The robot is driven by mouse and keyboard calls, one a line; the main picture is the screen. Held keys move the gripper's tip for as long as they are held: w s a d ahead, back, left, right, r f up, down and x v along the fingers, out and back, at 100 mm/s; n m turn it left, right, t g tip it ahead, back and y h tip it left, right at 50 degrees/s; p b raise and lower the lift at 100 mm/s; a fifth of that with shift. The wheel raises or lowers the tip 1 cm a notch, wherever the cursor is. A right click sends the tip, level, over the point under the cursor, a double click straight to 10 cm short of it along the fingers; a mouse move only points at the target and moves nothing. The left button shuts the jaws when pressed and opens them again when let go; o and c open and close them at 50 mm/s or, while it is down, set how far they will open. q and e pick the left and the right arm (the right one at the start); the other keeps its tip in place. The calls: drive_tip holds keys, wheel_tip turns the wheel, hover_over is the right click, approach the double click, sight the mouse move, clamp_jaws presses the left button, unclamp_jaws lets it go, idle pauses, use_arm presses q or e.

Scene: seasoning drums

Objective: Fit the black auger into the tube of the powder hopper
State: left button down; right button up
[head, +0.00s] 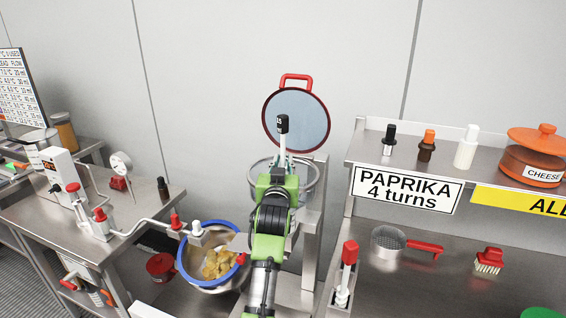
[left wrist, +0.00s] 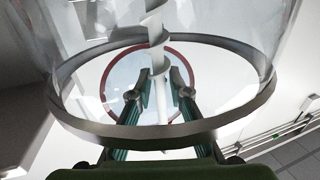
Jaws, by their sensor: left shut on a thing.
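My left gripper (head: 282,170) comes up from the bottom centre in the head view. It is shut on the auger, which stands roughly upright with its black top (head: 282,124) above a pale shaft (head: 283,144). The left wrist view shows the fingers (left wrist: 161,92) around the shaft and the pale spiral (left wrist: 155,22) of the auger. The powder hopper shows as a clear wall with a grey metal rim (head: 314,180); its rim is also in the left wrist view (left wrist: 262,102). The auger's spiral overlaps the clear hopper wall there. The tube is hidden, so I cannot tell whether the auger touches it.
A round red-rimmed lid (head: 312,120) stands raised behind the hopper. A blue-rimmed bowl (head: 190,275) with yellow pieces is at the left. A shelf (head: 500,180) with small bottles and an orange pot (head: 535,155) stands right. A sieve (head: 390,243) and red brush (head: 489,260) lie below.

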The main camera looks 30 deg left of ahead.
sight(283, 137)
use_arm(q)
drive_tip(key=shift+f+b, duration=0.65)
drive_tip(key=shift+f, duration=0.5)
drive_tip(key=c, duration=1.8)
unclamp_jaws()
wheel_tip(283, 137, up, 10)
drive_tip(key=shift+d+r, duration=0.1)
drive_tip(key=shift+r, duration=0.05)
